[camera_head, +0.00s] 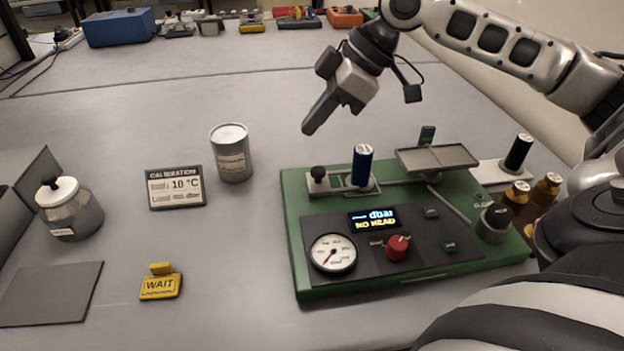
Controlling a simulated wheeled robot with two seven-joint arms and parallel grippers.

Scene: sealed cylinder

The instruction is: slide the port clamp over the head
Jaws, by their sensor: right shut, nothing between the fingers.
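A green instrument (292,245) stands on the table at the right. A blue cylinder with a pale top (361,168) stands upright on its back left part, and I take it for the head. Beside its foot, on the left, is a small metal slide with a black knob (318,174), which looks like the port clamp. I cannot tell whether the slide reaches over the cylinder's base. The instrument's display (373,219) reads "NO HEAD". My right gripper (309,130) is shut and empty, above and behind the knob, apart from everything. My left gripper is not in view.
A grey tray (436,157) sits on the instrument's back right. A black cylinder (518,152) and brass-topped weights (517,193) stand at the right. A tin (231,153), calibration card (175,187), jar (68,209) and yellow WAIT sign (160,283) stand left.

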